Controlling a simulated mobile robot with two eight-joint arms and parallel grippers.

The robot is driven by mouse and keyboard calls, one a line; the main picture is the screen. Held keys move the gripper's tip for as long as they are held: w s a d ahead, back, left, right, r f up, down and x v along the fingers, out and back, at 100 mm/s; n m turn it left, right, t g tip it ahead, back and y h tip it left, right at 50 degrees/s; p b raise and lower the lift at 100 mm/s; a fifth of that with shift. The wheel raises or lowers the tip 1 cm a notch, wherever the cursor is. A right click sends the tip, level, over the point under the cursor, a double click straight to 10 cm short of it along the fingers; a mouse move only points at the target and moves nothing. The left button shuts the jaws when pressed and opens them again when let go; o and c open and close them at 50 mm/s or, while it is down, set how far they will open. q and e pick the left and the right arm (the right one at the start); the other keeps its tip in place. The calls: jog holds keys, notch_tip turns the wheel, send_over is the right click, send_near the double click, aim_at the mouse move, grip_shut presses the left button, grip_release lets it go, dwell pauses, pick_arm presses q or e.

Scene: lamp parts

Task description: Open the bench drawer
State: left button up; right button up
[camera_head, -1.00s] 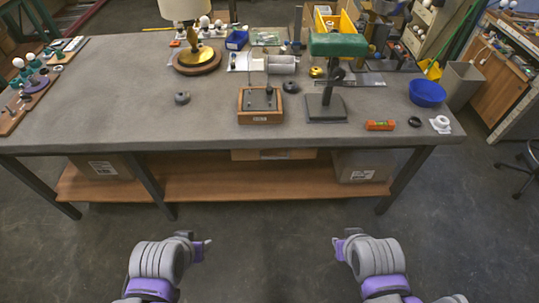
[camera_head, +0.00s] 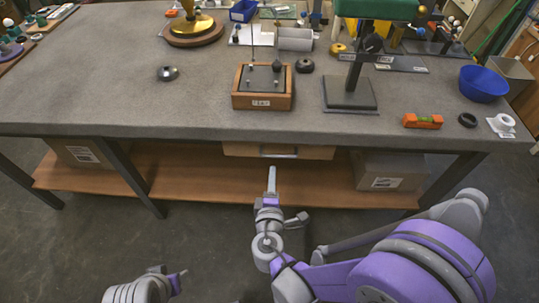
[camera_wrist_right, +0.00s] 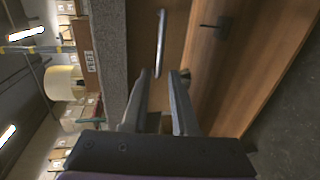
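The bench drawer (camera_head: 240,150) has a light wooden front under the front edge of the grey bench top, with a silver bar handle (camera_head: 279,153). In the right wrist view the handle (camera_wrist_right: 160,42) stands across the brown drawer front (camera_wrist_right: 176,40). My right gripper (camera_head: 271,180) is just in front of and below the handle. In the right wrist view its two fingers (camera_wrist_right: 161,85) are apart, with the handle ahead of the gap and nothing held. My left gripper (camera_head: 181,278) is low at the left, away from the bench; its finger opening cannot be made out.
Under the drawer runs a wooden shelf (camera_head: 200,170) with a cardboard box (camera_head: 388,172) at the right and another (camera_head: 75,152) at the left. Bench legs (camera_head: 132,178) stand to either side. A wooden block with a dark top (camera_head: 262,101) sits on the bench above the drawer.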

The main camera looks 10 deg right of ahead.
aim_at(274, 157)
jog(key=b+x, duration=0.1)
jog(key=x, duration=0.8)
jog(key=shift+w+d, duration=0.2)
jog(key=shift+w, duration=0.05)
grip_shut()
dwell(1.0)
